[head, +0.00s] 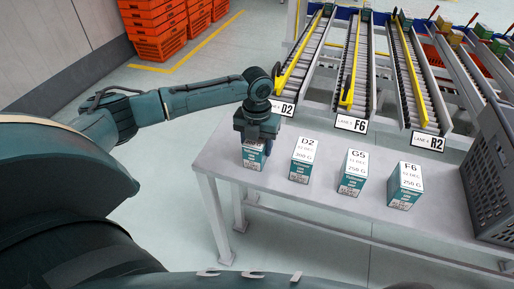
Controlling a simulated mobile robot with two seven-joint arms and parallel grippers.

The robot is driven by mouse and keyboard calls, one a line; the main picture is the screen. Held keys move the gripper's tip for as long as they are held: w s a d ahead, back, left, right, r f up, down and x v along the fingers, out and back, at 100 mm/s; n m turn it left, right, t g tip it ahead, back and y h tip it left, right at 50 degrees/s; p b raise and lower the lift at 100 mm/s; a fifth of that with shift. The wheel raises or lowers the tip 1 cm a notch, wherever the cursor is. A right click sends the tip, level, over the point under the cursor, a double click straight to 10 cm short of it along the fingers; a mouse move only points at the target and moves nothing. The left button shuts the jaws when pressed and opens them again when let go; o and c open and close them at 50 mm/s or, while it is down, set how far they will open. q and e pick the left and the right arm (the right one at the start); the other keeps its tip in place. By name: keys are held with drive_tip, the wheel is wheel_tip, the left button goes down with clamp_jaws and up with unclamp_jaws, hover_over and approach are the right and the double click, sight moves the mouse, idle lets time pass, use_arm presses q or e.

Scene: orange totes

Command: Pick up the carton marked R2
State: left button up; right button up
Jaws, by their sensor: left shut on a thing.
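My left gripper (255,138) points down over the leftmost carton (252,158) on the grey table and is shut on it. The gripper covers the top of this carton, so I cannot read its mark. It is a white and teal box, and I cannot tell whether it touches the table. To its right stand three similar upright cartons, marked D2 (301,170), G5 (352,185) and F6 (405,196). No R2 mark is readable on any carton. My right gripper is not in view.
The grey table (270,186) has a grey crate (490,190) at its right end. Behind it are roller lanes with signs D2 (282,108), F6 (351,124) and R2 (428,141). Orange totes (155,30) are stacked at the back left. The table front is clear.

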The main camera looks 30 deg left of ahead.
use_arm(q)
drive_tip(key=shift+c, duration=0.7)
drive_tip(key=shift+r, duration=0.15)
